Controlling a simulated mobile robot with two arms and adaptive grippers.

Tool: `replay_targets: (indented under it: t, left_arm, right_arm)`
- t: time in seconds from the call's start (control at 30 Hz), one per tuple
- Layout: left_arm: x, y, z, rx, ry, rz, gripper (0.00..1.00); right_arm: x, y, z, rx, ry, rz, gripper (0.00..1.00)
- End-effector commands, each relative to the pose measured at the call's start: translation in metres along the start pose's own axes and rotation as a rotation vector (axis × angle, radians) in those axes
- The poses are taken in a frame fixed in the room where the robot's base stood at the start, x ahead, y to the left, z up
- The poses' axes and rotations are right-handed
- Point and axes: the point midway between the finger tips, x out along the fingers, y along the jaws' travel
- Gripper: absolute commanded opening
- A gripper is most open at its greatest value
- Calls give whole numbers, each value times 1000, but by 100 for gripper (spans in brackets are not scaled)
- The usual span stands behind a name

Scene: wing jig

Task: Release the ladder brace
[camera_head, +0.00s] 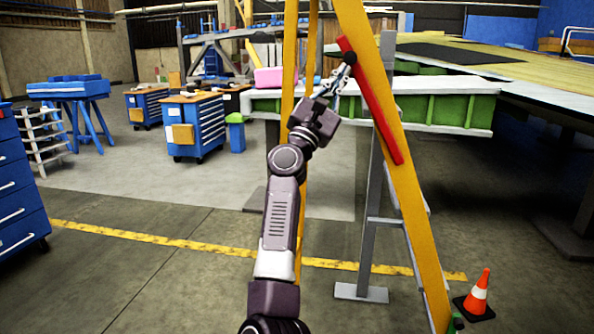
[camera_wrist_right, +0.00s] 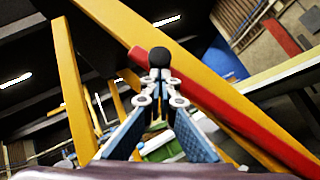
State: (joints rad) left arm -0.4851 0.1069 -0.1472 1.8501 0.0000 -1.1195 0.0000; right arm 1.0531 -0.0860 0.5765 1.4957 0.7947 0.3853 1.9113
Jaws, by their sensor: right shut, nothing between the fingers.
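A yellow ladder (camera_head: 405,180) stands in front of me, its legs spread. A red brace bar (camera_head: 372,105) lies along its right leg, slanting down to the right. A round black knob (camera_head: 349,57) shows near the brace's upper end. My right gripper (camera_head: 342,74) is raised between the ladder legs, with its tips at the knob. In the right wrist view the gripper (camera_wrist_right: 158,82) is shut, its tips together just below the knob (camera_wrist_right: 159,57). The red brace (camera_wrist_right: 215,100) runs behind and right of the fingers there. I cannot tell whether the tips touch the knob. My left gripper is out of view.
A green and white wing structure (camera_head: 440,110) stands behind the ladder. A grey post (camera_head: 368,230) stands beside the right leg, and an orange cone (camera_head: 479,290) is at lower right. Blue tool carts (camera_head: 195,125) are farther back left.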

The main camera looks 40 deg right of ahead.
Motion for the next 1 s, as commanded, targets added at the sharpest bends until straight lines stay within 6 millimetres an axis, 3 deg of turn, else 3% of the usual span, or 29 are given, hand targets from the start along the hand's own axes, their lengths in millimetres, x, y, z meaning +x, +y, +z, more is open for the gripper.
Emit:
replay_targets:
  t: [0.33,1.0]
  left_arm:
    - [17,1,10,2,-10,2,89]
    - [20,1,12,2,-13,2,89]
  right_arm:
    - [26,-21,27,115,-2,-114,0]
    - [34,-30,36,138,-11,-145,0]
